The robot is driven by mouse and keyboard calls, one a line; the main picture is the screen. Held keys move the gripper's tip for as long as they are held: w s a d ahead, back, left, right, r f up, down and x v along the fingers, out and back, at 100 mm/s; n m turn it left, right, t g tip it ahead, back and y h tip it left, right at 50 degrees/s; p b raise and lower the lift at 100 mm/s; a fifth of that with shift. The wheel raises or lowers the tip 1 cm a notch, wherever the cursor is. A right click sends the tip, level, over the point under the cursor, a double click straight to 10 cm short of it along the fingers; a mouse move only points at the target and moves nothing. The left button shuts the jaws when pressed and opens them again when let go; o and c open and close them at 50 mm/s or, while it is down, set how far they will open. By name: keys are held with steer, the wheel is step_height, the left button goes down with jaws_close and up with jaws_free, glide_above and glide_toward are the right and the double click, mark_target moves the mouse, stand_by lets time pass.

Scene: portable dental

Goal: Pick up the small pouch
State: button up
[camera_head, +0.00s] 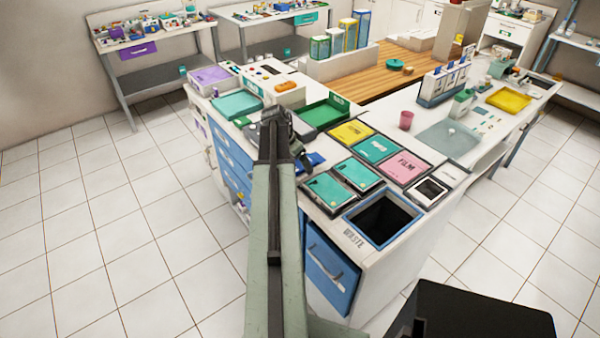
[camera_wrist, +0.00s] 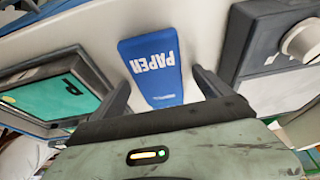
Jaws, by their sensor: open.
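A small blue pouch (camera_wrist: 150,62), flat and lettered PAPER, lies on the white counter in the wrist view. In the camera_head view, a small blue patch (camera_head: 313,160) beside my arm appears to be the same pouch, partly covered. My gripper (camera_wrist: 163,85) is open and empty, with one dark finger on each side of the pouch's near part. I cannot tell how high the fingers are above the counter. In the camera_head view, my gripper (camera_head: 276,126) is over the counter, its fingers hard to make out.
A teal-topped tray (camera_wrist: 52,98) stands left of the pouch, and a grey device (camera_wrist: 262,55) with a white knob stands right. A green tray (camera_head: 322,112), lettered teal panels (camera_head: 328,190) and a dark waste opening (camera_head: 383,217) share the counter. White counter shows around the pouch.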

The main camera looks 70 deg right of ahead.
steer(key=shift+r, duration=0.1)
steer(key=c, duration=1.5)
steer(key=shift+r, duration=0.1)
